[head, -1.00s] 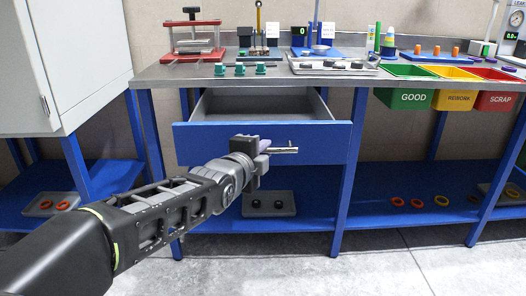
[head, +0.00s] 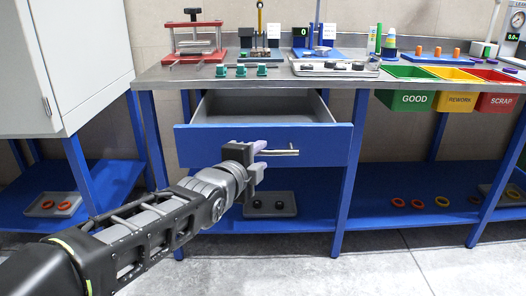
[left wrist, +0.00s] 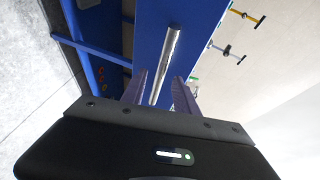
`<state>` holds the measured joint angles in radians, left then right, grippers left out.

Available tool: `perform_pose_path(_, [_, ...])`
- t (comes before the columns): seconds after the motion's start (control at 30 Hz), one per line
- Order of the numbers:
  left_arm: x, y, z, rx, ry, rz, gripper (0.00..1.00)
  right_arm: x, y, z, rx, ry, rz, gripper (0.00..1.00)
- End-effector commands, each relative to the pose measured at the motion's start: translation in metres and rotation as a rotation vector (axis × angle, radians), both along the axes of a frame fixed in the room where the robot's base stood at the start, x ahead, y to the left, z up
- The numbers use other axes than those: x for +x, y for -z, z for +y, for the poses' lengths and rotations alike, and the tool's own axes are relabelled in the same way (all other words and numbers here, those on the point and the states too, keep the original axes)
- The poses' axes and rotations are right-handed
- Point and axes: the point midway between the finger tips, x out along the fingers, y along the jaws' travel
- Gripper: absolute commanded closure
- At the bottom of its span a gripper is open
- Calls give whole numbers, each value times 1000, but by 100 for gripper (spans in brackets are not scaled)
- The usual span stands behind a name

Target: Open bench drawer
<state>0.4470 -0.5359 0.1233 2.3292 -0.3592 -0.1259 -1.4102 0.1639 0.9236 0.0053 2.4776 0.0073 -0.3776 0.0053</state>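The bench drawer (head: 320,143) has a blue front and is pulled well out from under the steel-topped bench, its grey inside showing. Its metal bar handle (head: 284,152) is on the middle of the front. My left gripper (head: 262,161) is just in front of the drawer front, at the left end of the handle. In the left wrist view the two fingers (left wrist: 162,90) are apart, with the handle (left wrist: 172,52) lying between them and a gap on each side. My right gripper is not in view.
The bench top (head: 205,77) carries a red press (head: 195,40), green parts and a tray. Green, yellow and red bins (head: 405,100) hang at the right. A lower blue shelf (head: 370,205) holds trays and rings. A grey cabinet (head: 75,70) stands at the left.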

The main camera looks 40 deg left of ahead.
Motion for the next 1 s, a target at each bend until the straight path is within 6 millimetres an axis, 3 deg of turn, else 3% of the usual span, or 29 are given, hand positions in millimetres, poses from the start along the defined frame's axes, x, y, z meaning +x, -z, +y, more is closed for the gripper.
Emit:
perform_pose_path(0.1, [-19, -7, -5, 1, 1, -3, 64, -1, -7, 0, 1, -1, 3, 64])
perform_pose_path(0.3, [-38, -9, -10, -1, 1, -1, 64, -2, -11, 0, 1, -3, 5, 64])
perform_pose_path(0.87, [-40, -8, -10, 0, 0, 1, 64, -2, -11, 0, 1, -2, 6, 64])
perform_pose_path(1.0, [-36, 0, -12, -26, 5, 10, 64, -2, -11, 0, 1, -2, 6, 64])
